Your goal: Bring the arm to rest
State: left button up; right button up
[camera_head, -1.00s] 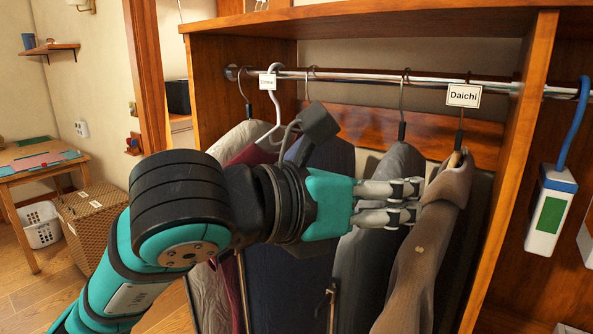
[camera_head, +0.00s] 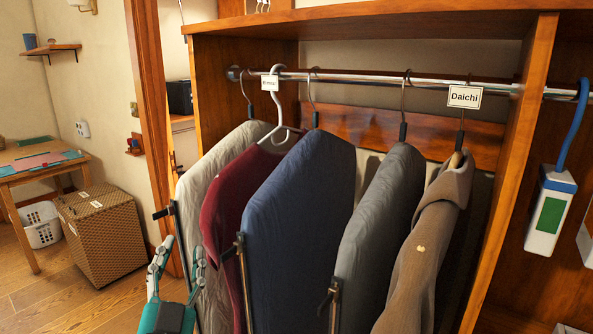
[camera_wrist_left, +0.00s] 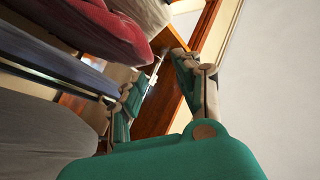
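My left gripper (camera_head: 177,268) is at the lower left of the head view, fingers pointing up, in front of the light grey garment bag (camera_head: 222,178). Its fingers are spread with nothing between them. The left wrist view also shows the gripper (camera_wrist_left: 160,85) open and empty, with hanging clothes to its left. Most of the left arm is below the picture. My right gripper is in neither view.
A rail (camera_head: 360,78) holds a maroon garment (camera_head: 228,200), a blue bag (camera_head: 300,210), a grey bag (camera_head: 380,210) and a brown coat (camera_head: 415,260) by the Daichi tag (camera_head: 464,96). A wicker hamper (camera_head: 100,235) stands left on open floor.

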pick_arm(q)
jog(key=s+a+f+n+g, duration=0.15)
jog(key=f+g, duration=0.25)
jog(key=f, duration=0.4)
jog(key=s+a+f+g, duration=0.1)
jog(key=s+f+g, duration=0.2)
jog(key=f, duration=0.6)
jog(key=s+a+f+n+g, duration=0.1)
jog(key=s+a+f+g, duration=0.2)
jog(key=f, duration=0.5)
jog(key=s+d+f+g+h, duration=0.25)
jog(key=s+f+g, duration=0.65)
jog(key=s+f, duration=0.65)
jog(key=s+f+g, duration=0.1)
jog(key=s+f, duration=0.1)
jog(key=f, duration=1.1)
jog(key=s+f+g, duration=0.1)
jog(key=s+f, duration=0.1)
jog(key=f, duration=1.1)
jog(key=s+a+f, duration=0.2)
jog(key=s+f, duration=1.1)
jog(key=s, duration=0.2)
jog(key=shift+s+a+f+m+g+y, duration=0.2)
jog(key=shift+a+m+g+y, duration=0.1)
jog(key=shift+m+y, duration=0.15)
